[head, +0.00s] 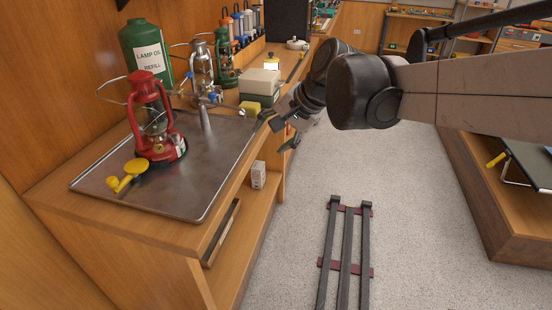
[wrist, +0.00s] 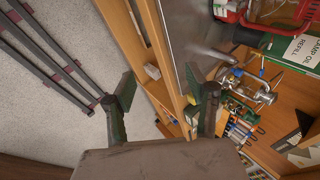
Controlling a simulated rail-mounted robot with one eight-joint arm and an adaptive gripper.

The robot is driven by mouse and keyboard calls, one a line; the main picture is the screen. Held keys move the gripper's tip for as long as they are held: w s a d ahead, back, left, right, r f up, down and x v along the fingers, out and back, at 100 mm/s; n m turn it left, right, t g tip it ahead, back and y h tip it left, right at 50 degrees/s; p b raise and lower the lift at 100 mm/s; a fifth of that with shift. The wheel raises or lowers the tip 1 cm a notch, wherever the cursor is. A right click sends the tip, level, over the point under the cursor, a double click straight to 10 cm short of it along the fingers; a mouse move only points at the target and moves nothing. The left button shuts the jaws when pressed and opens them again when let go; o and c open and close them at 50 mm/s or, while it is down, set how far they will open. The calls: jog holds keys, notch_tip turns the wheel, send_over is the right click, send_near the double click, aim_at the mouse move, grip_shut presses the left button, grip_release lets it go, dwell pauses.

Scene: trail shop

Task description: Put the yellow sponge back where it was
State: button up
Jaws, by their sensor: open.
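The yellow sponge (head: 250,107) lies on the wooden counter at the far right corner of the metal tray (head: 215,165), in front of a pale-lidded box (head: 260,82). My gripper (head: 277,129) is open and empty at the counter's front edge, just right of the sponge in the head view. In the wrist view my gripper's (wrist: 159,82) fingers are spread, with the counter edge between them. A small yellow patch (wrist: 190,108) beside the right finger may be the sponge, mostly hidden by that finger.
A red lantern (head: 153,120) and a yellow funnel-like piece (head: 127,175) are on the tray. A green lamp oil can (head: 146,55) and more lanterns (head: 201,67) stand behind. A small white box (head: 258,174) sits on the lower shelf. The floor beside the rails (head: 346,245) is clear.

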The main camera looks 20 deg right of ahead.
jog(key=s+d+f+n+h, duration=0.1)
jog(key=s+f+n+h, duration=0.1)
jog(key=s, duration=0.7)
jog(key=s+d+f+n+t+h, duration=0.1)
jog(key=s+d+f+n+h, duration=0.1)
jog(key=s+f+n, duration=0.2)
jog(key=s+n, duration=0.2)
jog(key=s, duration=0.2)
jog(key=shift+s+n, duration=0.3)
jog(key=shift+s, duration=0.1)
dwell(1.1)
